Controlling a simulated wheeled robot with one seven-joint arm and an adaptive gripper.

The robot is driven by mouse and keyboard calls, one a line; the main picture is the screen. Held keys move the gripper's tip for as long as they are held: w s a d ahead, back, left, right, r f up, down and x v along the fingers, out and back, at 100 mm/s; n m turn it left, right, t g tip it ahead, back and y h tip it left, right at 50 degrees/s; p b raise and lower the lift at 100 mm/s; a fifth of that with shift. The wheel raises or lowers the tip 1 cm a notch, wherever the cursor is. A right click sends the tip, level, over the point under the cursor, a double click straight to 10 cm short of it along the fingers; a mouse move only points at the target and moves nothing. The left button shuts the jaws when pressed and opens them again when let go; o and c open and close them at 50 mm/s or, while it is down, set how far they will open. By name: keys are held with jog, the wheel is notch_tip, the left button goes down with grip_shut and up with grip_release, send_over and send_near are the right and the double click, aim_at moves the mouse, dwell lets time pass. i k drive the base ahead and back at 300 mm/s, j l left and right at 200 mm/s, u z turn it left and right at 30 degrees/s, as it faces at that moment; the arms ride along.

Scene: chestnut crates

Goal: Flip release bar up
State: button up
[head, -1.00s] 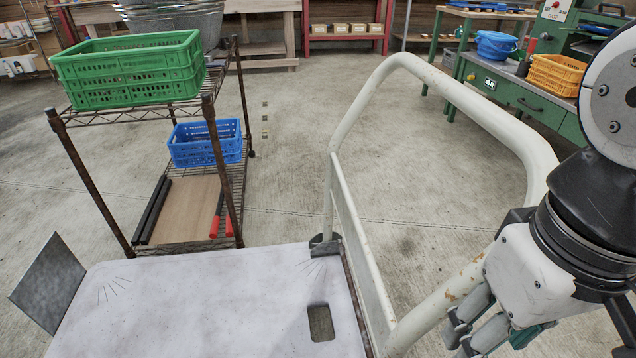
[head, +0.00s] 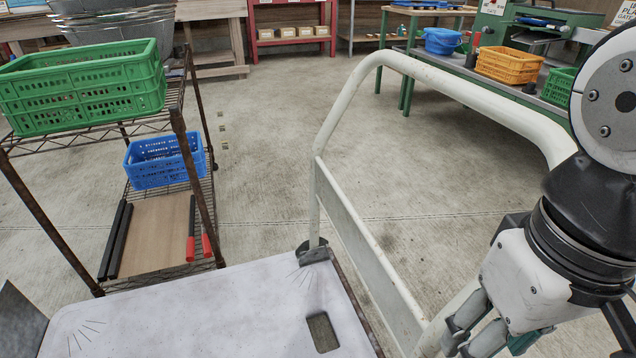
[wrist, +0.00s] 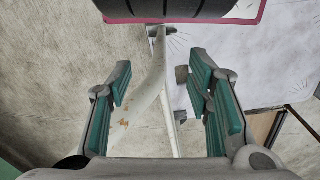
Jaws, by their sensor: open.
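A platform trolley has a pale flat deck (head: 215,300) and a white tubular handle (head: 335,130) standing at its right end. A dark hinge block (head: 314,252) sits at the handle's foot. I cannot single out the release bar; a dark strip (head: 357,310) runs along the deck edge below the handle. My gripper (head: 466,338) is at the lower right, beside the handle's near side. In the wrist view, my gripper (wrist: 160,84) is open and empty, and the rust-spotted handle tube (wrist: 146,100) shows between its fingers. I cannot tell its distance from the tube.
A wire rack at the left holds green crates (head: 85,85) and a blue crate (head: 163,162). A green workbench (head: 550,100) with an orange crate (head: 507,65) stands at the back right. Open concrete floor (head: 270,120) lies beyond the trolley.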

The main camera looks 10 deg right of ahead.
aim_at(371, 334)
jog(key=k+j+z, duration=0.15)
jog(key=k+j, duration=0.2)
jog(key=i+l+u, duration=0.1)
jog(key=l+u, duration=0.25)
jog(key=l, duration=0.35)
jog(key=l+u, duration=0.3)
jog(key=l, duration=0.45)
jog(key=i+l+u, duration=0.1)
jog(key=l+u, duration=0.3)
jog(key=l, duration=0.5)
jog(key=l+u, duration=0.45)
jog(key=l, duration=0.45)
jog(key=k+l+u, duration=0.1)
jog(key=k+l, duration=0.2)
jog(key=k+l+u, duration=0.1)
jog(key=k+l, duration=0.15)
jog(key=k, duration=0.25)
